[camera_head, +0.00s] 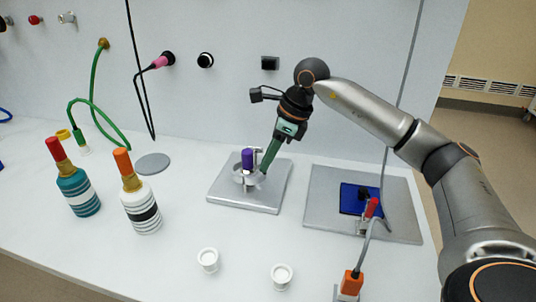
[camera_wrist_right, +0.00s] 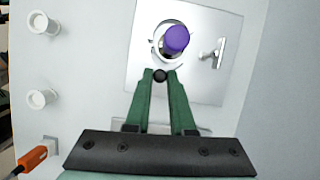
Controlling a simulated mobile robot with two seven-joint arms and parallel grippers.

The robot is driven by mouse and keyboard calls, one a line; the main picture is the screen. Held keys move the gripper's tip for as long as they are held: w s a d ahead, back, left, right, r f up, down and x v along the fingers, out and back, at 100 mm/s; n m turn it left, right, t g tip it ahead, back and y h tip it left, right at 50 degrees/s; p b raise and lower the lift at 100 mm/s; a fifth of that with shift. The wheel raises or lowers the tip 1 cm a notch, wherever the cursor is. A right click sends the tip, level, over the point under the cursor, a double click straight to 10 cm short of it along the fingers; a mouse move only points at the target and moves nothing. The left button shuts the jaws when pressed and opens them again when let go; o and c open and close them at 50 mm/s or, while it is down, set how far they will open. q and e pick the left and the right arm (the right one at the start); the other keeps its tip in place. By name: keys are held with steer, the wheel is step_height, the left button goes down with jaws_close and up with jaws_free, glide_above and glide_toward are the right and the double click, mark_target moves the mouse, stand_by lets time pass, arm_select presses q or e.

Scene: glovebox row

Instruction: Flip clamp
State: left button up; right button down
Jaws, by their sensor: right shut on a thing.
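A square metal plate (camera_head: 255,200) carries a fixture with a purple-capped piece (camera_head: 248,158) standing in a pale ring. My right gripper (camera_head: 265,168) reaches down to the right side of this fixture, its green fingers close to the ring. In the right wrist view the fingertips (camera_wrist_right: 160,77) are closed on a small black ball knob (camera_wrist_right: 160,75) at the ring's edge. The purple cap (camera_wrist_right: 177,39) is just beyond the knob, and a metal lever (camera_wrist_right: 213,54) stands on the plate to its right. My left gripper is out of view.
A second plate (camera_head: 320,205) at right bears a blue pad (camera_head: 352,197) and a red-handled clamp (camera_head: 371,208). Two white cups (camera_head: 208,259) (camera_head: 282,275) stand in front. Striped bottles (camera_head: 140,207) (camera_head: 77,190) stand left. A cable with an orange plug (camera_head: 350,282) is at front right.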

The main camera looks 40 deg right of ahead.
steer(key=shift+w+d+r+n+p, duration=0.1)
steer(key=shift+w+r+n+p, duration=0.2)
steer(key=shift+n, duration=0.2)
steer(key=shift+w+d+f+n+g+y+p, duration=0.1)
steer(key=shift+w+n+g+y+p, duration=0.25)
steer(key=shift+n+p, duration=0.5)
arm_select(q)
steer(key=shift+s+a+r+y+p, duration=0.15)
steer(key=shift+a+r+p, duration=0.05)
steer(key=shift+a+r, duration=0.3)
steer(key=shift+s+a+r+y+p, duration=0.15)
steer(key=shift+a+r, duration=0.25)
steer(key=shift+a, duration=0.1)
arm_select(e)
steer(key=shift+w+n+g, duration=0.25)
steer(key=shift+w+n, duration=0.1)
steer(key=shift+n, duration=0.4)
steer(key=shift+d+f, duration=0.1)
steer(key=c, duration=0.8)
jaws_free()
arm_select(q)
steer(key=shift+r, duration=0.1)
